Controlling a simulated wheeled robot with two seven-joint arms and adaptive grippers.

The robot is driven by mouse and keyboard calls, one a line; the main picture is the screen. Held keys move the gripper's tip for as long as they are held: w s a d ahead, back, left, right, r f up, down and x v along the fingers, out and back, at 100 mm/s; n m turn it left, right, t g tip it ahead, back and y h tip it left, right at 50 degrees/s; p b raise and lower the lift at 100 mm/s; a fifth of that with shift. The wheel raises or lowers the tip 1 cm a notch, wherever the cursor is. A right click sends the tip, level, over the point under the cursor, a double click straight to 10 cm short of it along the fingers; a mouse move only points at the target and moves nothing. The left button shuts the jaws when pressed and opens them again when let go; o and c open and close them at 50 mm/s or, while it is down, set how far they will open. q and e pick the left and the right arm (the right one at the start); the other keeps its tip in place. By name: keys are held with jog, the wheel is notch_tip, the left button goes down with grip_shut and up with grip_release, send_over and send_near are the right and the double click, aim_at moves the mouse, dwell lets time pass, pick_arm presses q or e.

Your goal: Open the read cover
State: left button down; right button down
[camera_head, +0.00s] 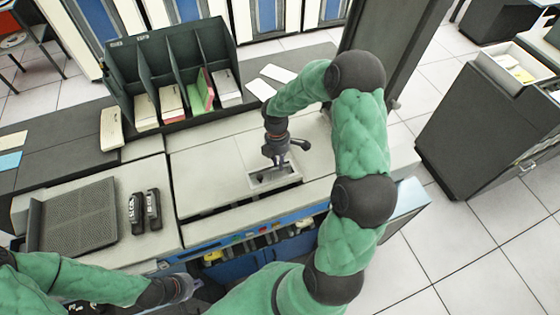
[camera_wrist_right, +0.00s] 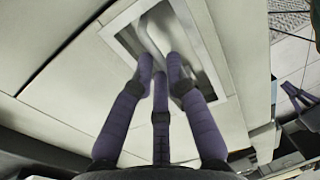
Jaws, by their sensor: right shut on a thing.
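The read cover (camera_head: 215,173) appears to be the pale flat panel on top of the card machine; whether it is raised at all I cannot tell. A rectangular recess (camera_head: 285,176) is set in the panel's right part. My right gripper (camera_head: 268,172) reaches down into this recess. In the right wrist view its dark fingers (camera_wrist_right: 160,72) close around a pale grip piece (camera_wrist_right: 158,38) in the recess; the exact contact is partly hidden. My left gripper (camera_head: 190,287) is low at the front left, apart from the cover, and its fingers are unclear.
A dark card rack (camera_head: 178,65) with several compartments stands behind the cover. A dark ribbed tray (camera_head: 75,218) and two black pieces (camera_head: 145,212) lie at left. Colored keys (camera_head: 255,238) line the machine's front. A dark cabinet (camera_head: 490,135) stands right, across clear floor.

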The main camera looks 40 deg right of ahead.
jog(key=w+d+r+p, duration=0.1)
jog(key=w+r+p, duration=0.3)
jog(key=r, duration=0.3)
jog(key=shift+d+r+g+p, duration=0.15)
jog(key=shift+r+g+p, duration=0.25)
jog(key=shift+p, duration=0.1)
jog(key=c, duration=1.3)
grip_release()
jog(key=shift+o, duration=0.3)
jog(key=shift+w+d+f, duration=0.1)
jog(key=shift+w+f, duration=0.1)
jog(key=shift+w, duration=0.1)
jog(key=v, duration=1.2)
